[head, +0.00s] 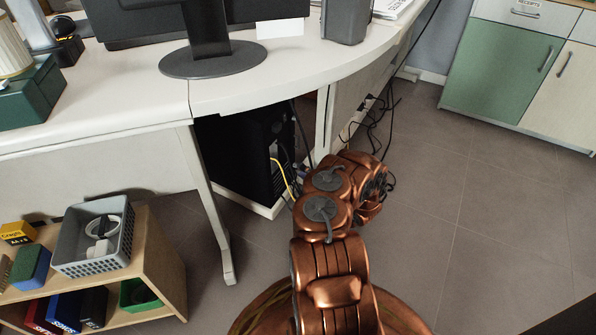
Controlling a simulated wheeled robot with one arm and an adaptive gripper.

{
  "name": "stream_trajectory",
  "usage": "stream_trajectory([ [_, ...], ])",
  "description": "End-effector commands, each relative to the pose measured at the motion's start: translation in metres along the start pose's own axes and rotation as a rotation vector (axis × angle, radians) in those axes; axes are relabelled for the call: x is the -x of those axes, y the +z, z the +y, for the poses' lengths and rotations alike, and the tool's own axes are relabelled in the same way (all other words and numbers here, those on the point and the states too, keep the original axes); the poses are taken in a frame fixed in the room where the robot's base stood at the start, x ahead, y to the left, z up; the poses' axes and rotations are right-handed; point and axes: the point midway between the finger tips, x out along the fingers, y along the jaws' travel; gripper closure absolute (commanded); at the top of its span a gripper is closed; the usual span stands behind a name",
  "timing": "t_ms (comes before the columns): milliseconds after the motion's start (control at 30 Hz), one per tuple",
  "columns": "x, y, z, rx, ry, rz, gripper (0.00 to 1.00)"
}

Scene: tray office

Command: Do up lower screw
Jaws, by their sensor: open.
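The lower screw does not show in the head view; it is hidden or too small to make out. A black computer tower (244,158) stands in a light holder under the desk, with a yellow cable (283,172) and dark cables at its right end. My copper-coloured arm reaches forward from the bottom middle to beside that end of the tower. Its links cover part of the cables and the floor there. I cannot make out my gripper's fingers, nor whether they touch anything.
The white desk (130,90) runs overhead, with a leg (212,215) left of my arm. A low wooden shelf (160,262) with a grey basket (95,240) stands at the lower left. Loose black cables (377,118) hang behind my arm. The tiled floor (480,220) on the right is clear.

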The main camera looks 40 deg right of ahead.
Motion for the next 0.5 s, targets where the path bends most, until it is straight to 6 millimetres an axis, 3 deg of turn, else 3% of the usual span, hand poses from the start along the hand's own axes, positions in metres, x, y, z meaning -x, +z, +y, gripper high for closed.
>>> stream_trajectory([
  [200, -0.022, 0.001, 0.001, 0.0, -0.003, -0.002, 0.56],
  [500, -0.029, 0.002, 0.0, -0.001, -0.001, -0.002, 0.56],
])
